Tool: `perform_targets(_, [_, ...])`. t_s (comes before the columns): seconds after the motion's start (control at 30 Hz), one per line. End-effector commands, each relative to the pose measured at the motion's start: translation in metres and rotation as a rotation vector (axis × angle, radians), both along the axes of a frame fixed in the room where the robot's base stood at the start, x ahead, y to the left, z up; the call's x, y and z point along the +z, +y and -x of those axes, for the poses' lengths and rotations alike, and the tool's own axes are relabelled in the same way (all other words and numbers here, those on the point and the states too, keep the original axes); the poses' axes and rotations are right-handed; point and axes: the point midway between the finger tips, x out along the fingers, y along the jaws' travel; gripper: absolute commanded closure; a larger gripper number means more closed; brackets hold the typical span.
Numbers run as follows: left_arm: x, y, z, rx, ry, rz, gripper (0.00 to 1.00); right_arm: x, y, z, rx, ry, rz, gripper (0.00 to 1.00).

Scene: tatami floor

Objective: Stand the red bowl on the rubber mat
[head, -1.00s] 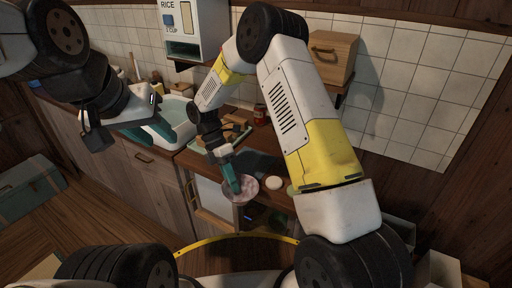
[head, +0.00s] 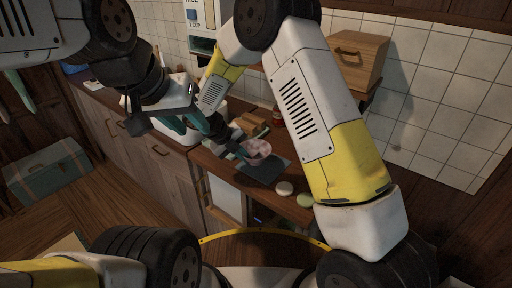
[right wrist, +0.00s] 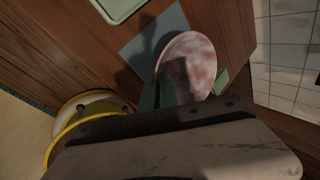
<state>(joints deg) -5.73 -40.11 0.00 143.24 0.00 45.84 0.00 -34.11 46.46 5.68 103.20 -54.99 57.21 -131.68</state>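The red bowl, mottled pink and white (head: 259,151), is held at its edge by my right gripper (head: 243,150), which is shut on it. In the right wrist view the bowl (right wrist: 190,62) shows behind the green finger (right wrist: 165,92). The bowl looks tilted and seems to be over the back edge of the mat; whether it touches is unclear. The rubber mat is a dark grey-blue square (head: 268,172) on the counter; it also shows in the right wrist view (right wrist: 143,46), with a shadow across it. My left gripper (head: 168,122) is empty in the air to the left; its finger gap is unclear.
A white disc (head: 284,188) and a pale green round item (head: 304,200) lie in front of and to the right of the mat. A red jar (head: 278,118) and wooden pieces (head: 250,124) stand behind. A wooden box (head: 358,55) is on a shelf. A green-edged tray (right wrist: 120,8) shows in the right wrist view.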

Motion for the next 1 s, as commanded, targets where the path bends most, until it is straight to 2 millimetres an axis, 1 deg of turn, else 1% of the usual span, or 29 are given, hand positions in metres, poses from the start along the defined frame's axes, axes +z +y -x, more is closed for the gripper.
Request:
perform_targets(0.03, [0.0, 0.0, 0.0, 0.0, 0.0, 0.0, 0.64, -0.001, -0.008, -0.007, -0.003, -0.001, 0.0, 1.0])
perform_targets(0.1, [0.0, 0.0, 0.0, 0.0, 0.0, 0.0, 0.64, -0.002, -0.015, -0.014, -0.002, -0.001, 0.0, 1.0])
perform_targets(0.33, [0.0, 0.0, 0.0, 0.0, 0.0, 0.0, 0.64, -0.003, -0.027, -0.025, -0.002, -0.001, -0.001, 1.0])
perform_targets(0.4, [0.0, 0.0, 0.0, 0.0, 0.0, 0.0, 0.64, -0.004, -0.033, -0.03, -0.002, -0.001, 0.001, 1.0])
perform_targets(0.5, [0.0, 0.0, 0.0, 0.0, 0.0, 0.0, 0.64, -0.022, -0.032, -0.029, 0.001, 0.004, 0.002, 1.0])
perform_targets(0.6, [0.0, 0.0, 0.0, 0.0, 0.0, 0.0, 0.64, -0.036, -0.032, -0.029, 0.001, 0.002, 0.001, 1.0])
perform_targets(0.67, [0.0, 0.0, 0.0, 0.0, 0.0, 0.0, 0.64, -0.04, -0.032, -0.03, 0.001, 0.0, 0.0, 1.0])
perform_targets(0.93, [0.0, 0.0, 0.0, 0.0, 0.0, 0.0, 0.64, -0.04, -0.032, -0.03, 0.0, 0.0, 0.0, 1.0])
perform_targets(1.0, [0.0, 0.0, 0.0, 0.0, 0.0, 0.0, 0.64, -0.04, -0.032, -0.03, -0.001, 0.0, 0.0, 0.84])
